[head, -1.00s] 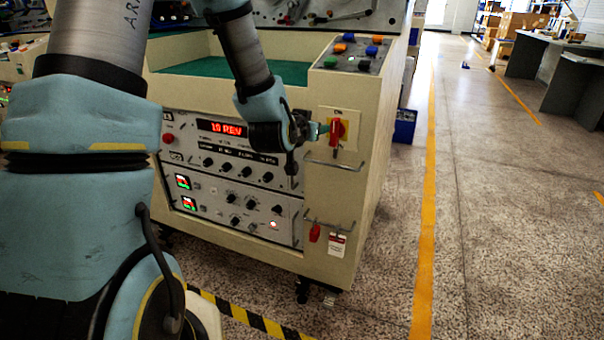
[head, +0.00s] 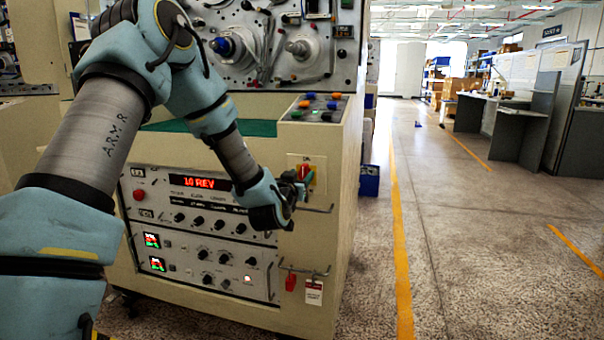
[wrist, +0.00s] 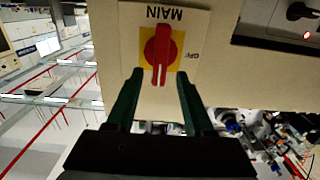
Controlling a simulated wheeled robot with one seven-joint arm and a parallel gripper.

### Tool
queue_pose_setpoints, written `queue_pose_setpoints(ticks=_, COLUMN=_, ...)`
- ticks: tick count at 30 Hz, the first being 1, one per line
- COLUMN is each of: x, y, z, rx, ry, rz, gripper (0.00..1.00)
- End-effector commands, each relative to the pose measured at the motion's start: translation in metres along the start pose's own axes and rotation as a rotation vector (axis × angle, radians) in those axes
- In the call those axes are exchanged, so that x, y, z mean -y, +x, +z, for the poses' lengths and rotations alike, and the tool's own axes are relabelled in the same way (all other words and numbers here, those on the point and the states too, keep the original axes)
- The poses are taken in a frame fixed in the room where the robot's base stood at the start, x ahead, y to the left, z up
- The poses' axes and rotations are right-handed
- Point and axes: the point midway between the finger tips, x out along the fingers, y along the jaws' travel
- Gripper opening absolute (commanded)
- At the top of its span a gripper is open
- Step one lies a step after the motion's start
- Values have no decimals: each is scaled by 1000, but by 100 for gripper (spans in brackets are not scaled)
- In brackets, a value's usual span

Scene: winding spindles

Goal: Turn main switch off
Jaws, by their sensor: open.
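The main switch is a red rotary handle on a yellow plate, on the front panel of the beige machine. It shows in the head view (head: 308,171) and large in the wrist view (wrist: 161,52). The wrist view is upside down. There the handle stands upright in the picture, with an OFF mark to its right and the MAIN label (wrist: 165,14) above. My gripper (wrist: 160,75) is open, its two dark green fingers either side of the handle's lower end in the picture. I cannot tell if they touch it. In the head view my gripper (head: 300,189) is just below the switch, partly hiding it.
A metal rail (head: 315,209) juts out below the switch. A lower rail carries a red padlock (head: 291,282) and a tag (head: 314,292). Left of the switch is a control panel with a red display (head: 200,183). The floor to the right is open.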

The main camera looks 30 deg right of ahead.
Motion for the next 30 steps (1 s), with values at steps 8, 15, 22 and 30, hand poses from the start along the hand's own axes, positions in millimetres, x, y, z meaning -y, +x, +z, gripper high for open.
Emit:
queue_pose_setpoints(ticks=8, x=0, y=20, z=0, rx=0, ry=-1, rz=0, gripper=52)
queue_pose_setpoints(ticks=15, x=0, y=21, z=0, rx=0, ry=0, rz=1, gripper=52)
queue_pose_setpoints(ticks=22, x=0, y=21, z=0, rx=0, ry=0, rz=1, gripper=28)
queue_pose_setpoints(ticks=30, x=0, y=20, z=0, rx=0, ry=0, rz=0, gripper=0)
